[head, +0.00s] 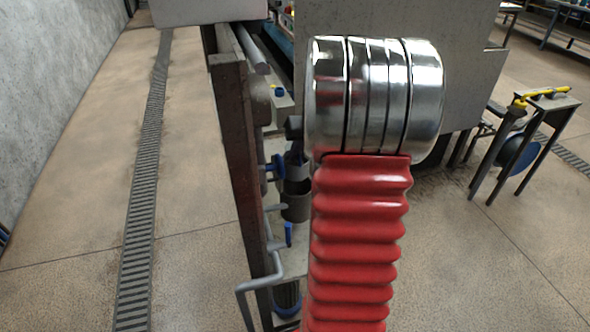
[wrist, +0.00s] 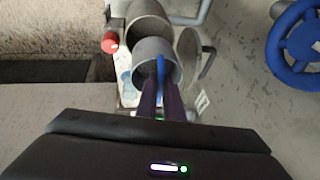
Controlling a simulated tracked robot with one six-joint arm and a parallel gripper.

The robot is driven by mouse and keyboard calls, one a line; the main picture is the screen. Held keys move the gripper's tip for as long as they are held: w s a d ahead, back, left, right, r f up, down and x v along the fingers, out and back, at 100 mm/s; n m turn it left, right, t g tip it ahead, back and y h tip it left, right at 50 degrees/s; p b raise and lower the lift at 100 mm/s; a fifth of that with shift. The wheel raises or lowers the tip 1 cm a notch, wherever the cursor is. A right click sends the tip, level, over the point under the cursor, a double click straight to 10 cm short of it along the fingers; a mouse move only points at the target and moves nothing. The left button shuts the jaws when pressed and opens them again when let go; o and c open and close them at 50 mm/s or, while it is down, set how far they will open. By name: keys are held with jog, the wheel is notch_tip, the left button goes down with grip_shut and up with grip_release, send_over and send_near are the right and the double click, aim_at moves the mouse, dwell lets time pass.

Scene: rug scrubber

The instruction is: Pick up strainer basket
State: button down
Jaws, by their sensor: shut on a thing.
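In the wrist view, my gripper (wrist: 161,86) reaches into the mouth of a grey cylinder with two dark purple fingers. The fingers are shut on a thin upright blue piece, which looks like the handle of the strainer basket (wrist: 160,64). The basket's body is mostly hidden inside or behind the grey round rim (wrist: 144,48); I cannot tell how far it sits inside.
A blue handwheel (wrist: 294,45) is at the wrist view's right. In the head view, a brown upright plate (head: 236,150) and pipework (head: 296,205) stand left of my arm. Floor at left is clear.

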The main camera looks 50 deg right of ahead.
jog(key=shift+r, duration=1.3)
jog(key=shift+s, duration=0.1)
